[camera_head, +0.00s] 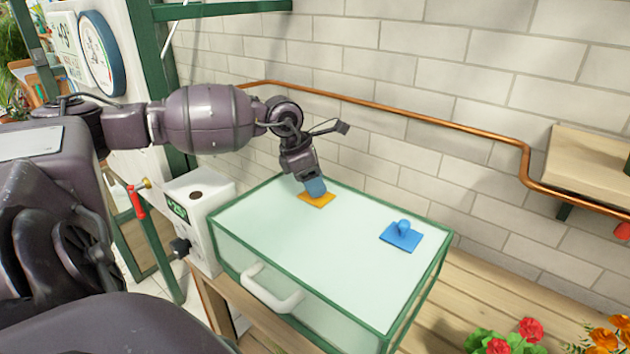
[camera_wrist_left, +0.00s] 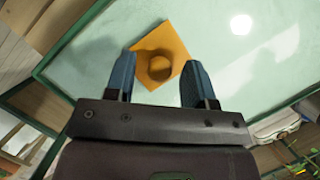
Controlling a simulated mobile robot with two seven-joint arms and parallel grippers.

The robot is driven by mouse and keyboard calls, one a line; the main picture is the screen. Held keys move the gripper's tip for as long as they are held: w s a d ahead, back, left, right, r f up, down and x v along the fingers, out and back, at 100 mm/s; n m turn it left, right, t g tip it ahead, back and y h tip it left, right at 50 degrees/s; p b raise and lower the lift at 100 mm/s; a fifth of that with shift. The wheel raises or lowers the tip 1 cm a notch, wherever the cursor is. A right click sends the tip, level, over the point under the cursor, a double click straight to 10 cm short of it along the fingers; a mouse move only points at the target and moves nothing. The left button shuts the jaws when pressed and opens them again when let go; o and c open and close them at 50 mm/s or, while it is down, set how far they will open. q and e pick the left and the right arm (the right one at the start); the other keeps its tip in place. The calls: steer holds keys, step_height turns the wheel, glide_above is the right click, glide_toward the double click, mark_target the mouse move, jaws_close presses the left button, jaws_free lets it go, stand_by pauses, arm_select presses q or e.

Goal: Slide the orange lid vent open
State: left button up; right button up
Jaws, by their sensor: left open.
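The orange lid vent (camera_head: 317,199) is a flat square plate on the pale lid (camera_head: 330,235) of a green-framed box, near its back left. In the left wrist view, the orange vent (camera_wrist_left: 160,55) has a round knob at its middle. My left gripper (camera_head: 315,187) is over the vent, pointing down. In the left wrist view, its two blue fingers (camera_wrist_left: 155,80) are apart, one on each side of the knob. I cannot tell whether they touch the plate. My right gripper is in neither view.
A blue vent with a knob (camera_head: 401,236) sits on the lid to the right. A white handle (camera_head: 271,290) is on the box front. A white box with a display (camera_head: 198,215) stands left. A copper pipe (camera_head: 400,107) runs along the wall behind. Red flowers (camera_head: 530,329) are at front right.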

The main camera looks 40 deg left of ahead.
arm_select(q)
steer(key=shift+c, duration=0.3)
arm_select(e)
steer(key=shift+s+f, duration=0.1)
arm_select(q)
jaws_close()
steer(key=a, duration=0.5)
steer(key=shift+s+a+p, duration=0.3)
steer(key=shift+s+p, duration=0.05)
steer(key=shift+a, duration=0.15)
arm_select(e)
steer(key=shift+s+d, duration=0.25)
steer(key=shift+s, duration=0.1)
arm_select(q)
steer(key=shift+c, duration=1.2)
jaws_free()
steer(key=o, duration=0.3)
steer(key=shift+a, duration=0.15)
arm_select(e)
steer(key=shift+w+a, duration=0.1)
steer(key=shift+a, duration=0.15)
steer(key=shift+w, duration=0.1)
